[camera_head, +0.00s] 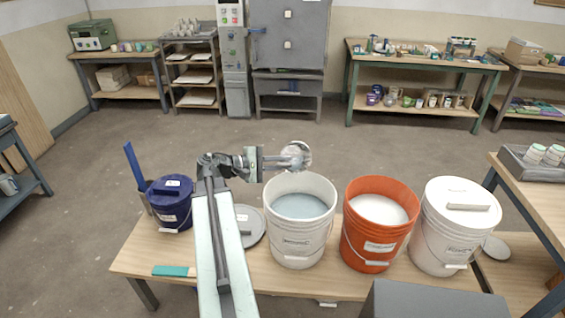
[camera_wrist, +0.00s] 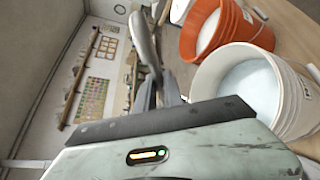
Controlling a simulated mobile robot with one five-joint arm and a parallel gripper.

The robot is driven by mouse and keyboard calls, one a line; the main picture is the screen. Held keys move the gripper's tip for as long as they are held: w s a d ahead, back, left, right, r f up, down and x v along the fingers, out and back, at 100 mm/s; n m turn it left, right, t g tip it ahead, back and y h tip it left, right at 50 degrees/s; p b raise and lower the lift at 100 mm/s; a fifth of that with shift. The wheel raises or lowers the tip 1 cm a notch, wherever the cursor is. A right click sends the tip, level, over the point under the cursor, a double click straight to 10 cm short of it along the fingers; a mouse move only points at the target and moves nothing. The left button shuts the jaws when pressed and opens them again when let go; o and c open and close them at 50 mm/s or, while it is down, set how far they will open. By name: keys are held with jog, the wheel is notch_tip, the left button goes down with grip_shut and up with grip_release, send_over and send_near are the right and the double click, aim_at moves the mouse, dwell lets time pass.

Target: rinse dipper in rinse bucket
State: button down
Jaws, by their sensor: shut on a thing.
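My gripper (camera_head: 283,161) is shut on the grey metal dipper (camera_head: 303,151), whose rounded end shows just past the fingers. In the wrist view the dipper (camera_wrist: 146,42) rises from between the fingers (camera_wrist: 160,92). In the head view the dipper appears just above the far rim of an open white bucket (camera_head: 290,240), apart from the liquid. That bucket holds pale blue-grey, watery liquid and also shows at the right of the wrist view (camera_wrist: 296,100). Its label is too small to read. Whether the dipper carries glaze cannot be told.
An orange bucket (camera_head: 366,248) of white liquid and a lidded white bucket (camera_head: 445,235) stand to the right. A dark blue bucket (camera_head: 170,208), a grey lid (camera_head: 250,226) and a teal strip (camera_head: 172,271) are left on the wooden bench (camera_head: 135,255). Floor behind is clear.

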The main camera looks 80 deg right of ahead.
jog(key=a+f+b, duration=0.1)
jog(key=s+f+m+b, duration=0.1)
jog(key=f+b, duration=0.1)
jog(key=shift+a, duration=0.35)
